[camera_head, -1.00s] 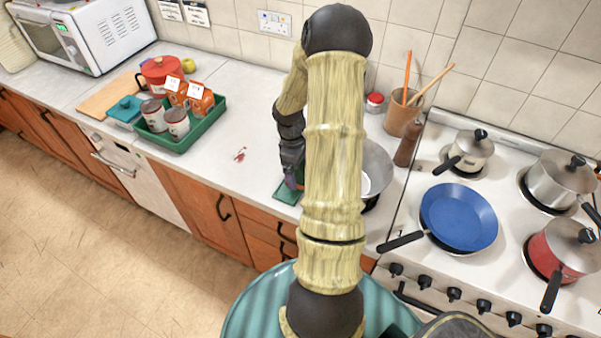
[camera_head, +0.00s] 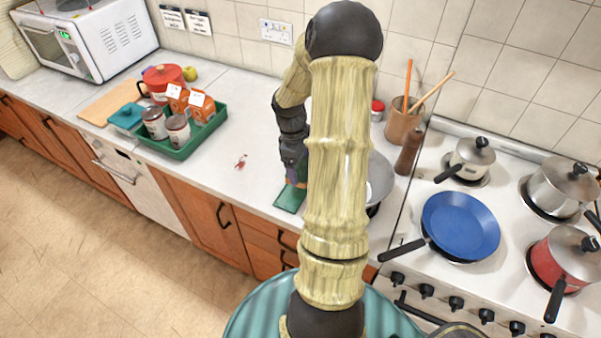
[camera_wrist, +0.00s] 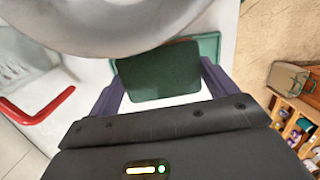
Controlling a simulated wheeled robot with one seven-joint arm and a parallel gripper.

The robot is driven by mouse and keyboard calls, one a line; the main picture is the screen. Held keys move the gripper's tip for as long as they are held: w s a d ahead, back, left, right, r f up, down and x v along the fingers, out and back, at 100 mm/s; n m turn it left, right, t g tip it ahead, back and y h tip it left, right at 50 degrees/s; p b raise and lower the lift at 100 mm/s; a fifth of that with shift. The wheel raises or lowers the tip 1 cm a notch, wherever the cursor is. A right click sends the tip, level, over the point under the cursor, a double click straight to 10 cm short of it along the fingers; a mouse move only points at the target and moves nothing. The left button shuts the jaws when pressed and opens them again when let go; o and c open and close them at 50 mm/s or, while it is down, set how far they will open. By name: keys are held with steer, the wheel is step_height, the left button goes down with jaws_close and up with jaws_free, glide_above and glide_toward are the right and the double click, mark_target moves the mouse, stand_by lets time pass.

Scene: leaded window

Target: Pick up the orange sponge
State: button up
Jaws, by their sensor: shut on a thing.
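My gripper (camera_wrist: 165,88) is shut on a flat block with a dark green face (camera_wrist: 158,72). A thin reddish-brown edge shows along its far side, so I take it for the orange sponge; most of its orange part is hidden. A finger stands on each side of it. A green dish (camera_wrist: 208,46) shows beyond and below the block. In the head view, my gripper (camera_head: 294,178) is just above that green dish (camera_head: 289,200) on the counter, partly behind my own arm. The sponge cannot be made out clearly there.
A grey metal pan (camera_head: 379,180) stands close to the right of my gripper; its rim (camera_wrist: 100,40) fills the top of the wrist view. A red handle (camera_wrist: 35,108) shows at left there. A green tray (camera_head: 180,150) with cans and cartons stands left. The counter between is mostly clear.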

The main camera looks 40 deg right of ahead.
mark_target(300, 167)
step_height(300, 167, up, 5)
steer(key=shift+r, duration=0.15)
stand_by(0.4)
